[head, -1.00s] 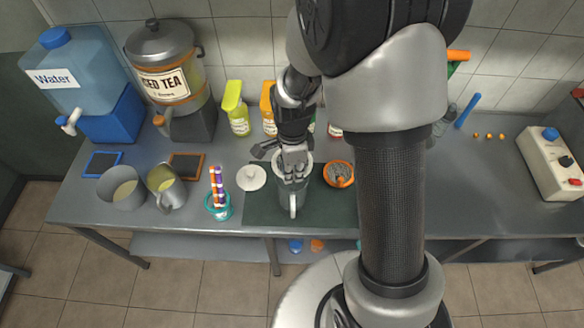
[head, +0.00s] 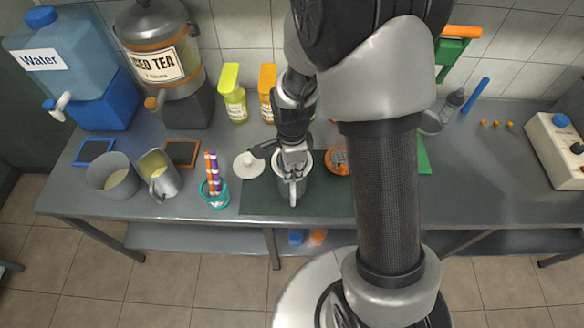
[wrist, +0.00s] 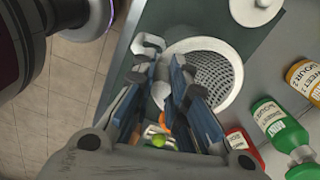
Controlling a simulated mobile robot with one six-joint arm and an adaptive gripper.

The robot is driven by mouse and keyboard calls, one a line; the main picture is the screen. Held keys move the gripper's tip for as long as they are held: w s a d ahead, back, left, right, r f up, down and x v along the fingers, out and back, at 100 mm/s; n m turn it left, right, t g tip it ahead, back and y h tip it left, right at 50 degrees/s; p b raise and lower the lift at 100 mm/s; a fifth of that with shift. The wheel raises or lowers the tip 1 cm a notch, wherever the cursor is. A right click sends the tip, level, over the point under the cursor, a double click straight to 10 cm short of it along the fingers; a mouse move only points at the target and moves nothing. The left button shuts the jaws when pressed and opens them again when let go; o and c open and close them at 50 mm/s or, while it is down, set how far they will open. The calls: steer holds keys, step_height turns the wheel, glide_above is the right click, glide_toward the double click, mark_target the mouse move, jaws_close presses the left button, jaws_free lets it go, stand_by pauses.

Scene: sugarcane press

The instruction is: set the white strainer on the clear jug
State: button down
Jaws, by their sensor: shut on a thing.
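The white strainer (wrist: 209,75), with a perforated bowl and a pale rim, shows from above in the wrist view. My gripper (wrist: 166,85) is shut on its near edge. In the head view the white rim of the strainer (head: 306,158) shows at the mouth of the clear jug (head: 301,188), under my gripper (head: 292,168). The jug looks grey, with its handle toward the front, and stands on a dark green mat. The strainer appears at or just over the jug's rim; I cannot tell whether it rests there. My fingers hide part of both.
A white lid (head: 248,165) lies left of the jug, near a teal cup with striped straws (head: 213,190). An orange bowl (head: 337,160) is close on the right, partly behind my arm. Bottles (head: 233,95) stand behind. The table's front edge is near.

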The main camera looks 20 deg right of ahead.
steer(key=shift+s+f, duration=0.1)
steer(key=shift+f, duration=0.2)
stand_by(0.4)
steer(key=c, duration=1.5)
jaws_free()
steer(key=shift+o, duration=0.3)
steer(key=o, duration=0.4)
steer(key=shift+r, duration=0.15)
steer(key=shift+r+p, duration=2.55)
steer(key=shift+r, duration=0.85)
